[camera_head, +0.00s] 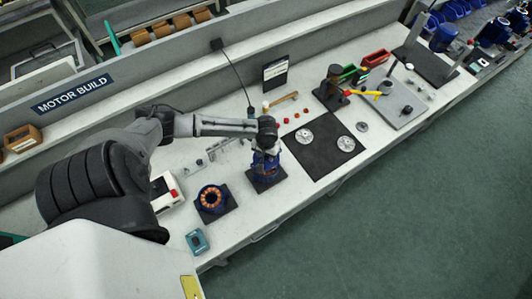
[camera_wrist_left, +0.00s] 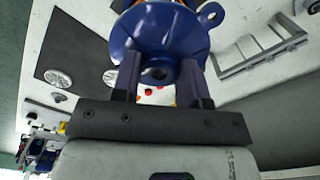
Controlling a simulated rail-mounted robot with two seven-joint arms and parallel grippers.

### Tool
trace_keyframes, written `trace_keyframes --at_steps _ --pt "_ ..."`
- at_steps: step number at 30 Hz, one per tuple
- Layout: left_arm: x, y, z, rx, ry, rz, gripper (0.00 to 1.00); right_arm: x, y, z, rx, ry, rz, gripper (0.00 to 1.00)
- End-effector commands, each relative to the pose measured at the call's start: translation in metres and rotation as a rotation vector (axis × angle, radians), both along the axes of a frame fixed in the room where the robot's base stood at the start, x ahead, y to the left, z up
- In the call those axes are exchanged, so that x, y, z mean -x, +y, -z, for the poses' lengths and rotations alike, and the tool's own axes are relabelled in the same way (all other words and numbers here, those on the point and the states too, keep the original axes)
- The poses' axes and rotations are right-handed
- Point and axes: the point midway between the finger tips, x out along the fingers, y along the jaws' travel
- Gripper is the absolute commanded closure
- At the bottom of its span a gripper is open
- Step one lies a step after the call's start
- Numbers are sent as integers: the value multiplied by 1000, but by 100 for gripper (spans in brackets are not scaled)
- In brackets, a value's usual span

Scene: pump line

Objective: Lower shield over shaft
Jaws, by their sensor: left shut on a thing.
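My left gripper (camera_head: 267,148) is shut on a blue shield (camera_wrist_left: 168,32), a round flared part with a ear at its edge. In the left wrist view the gripper (camera_wrist_left: 160,78) has one finger on each side of the shield's dark-bored hub. In the head view the gripper is above a dark square pad (camera_head: 262,188) with blue parts on it. The arm and gripper hide most of the shield there, and I cannot make out the shaft or tell whether the shield touches anything below. My right gripper is not in view.
A blue stator with copper windings (camera_head: 211,199) stands left of the pad. A teal box (camera_head: 197,241) is near the front edge. A black mat (camera_head: 322,155) with two silver discs lies to the right. A white-and-red device (camera_head: 164,192) is at left.

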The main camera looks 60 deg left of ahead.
Motion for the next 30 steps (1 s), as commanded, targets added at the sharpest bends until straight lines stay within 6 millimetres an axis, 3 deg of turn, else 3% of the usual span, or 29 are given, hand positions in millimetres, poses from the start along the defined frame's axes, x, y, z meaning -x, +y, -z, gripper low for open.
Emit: trace_keyframes --at_steps 14,30 --pt "0 0 2 1 -1 0 83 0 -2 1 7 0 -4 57" --pt "0 0 17 1 0 -1 83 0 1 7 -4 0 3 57"
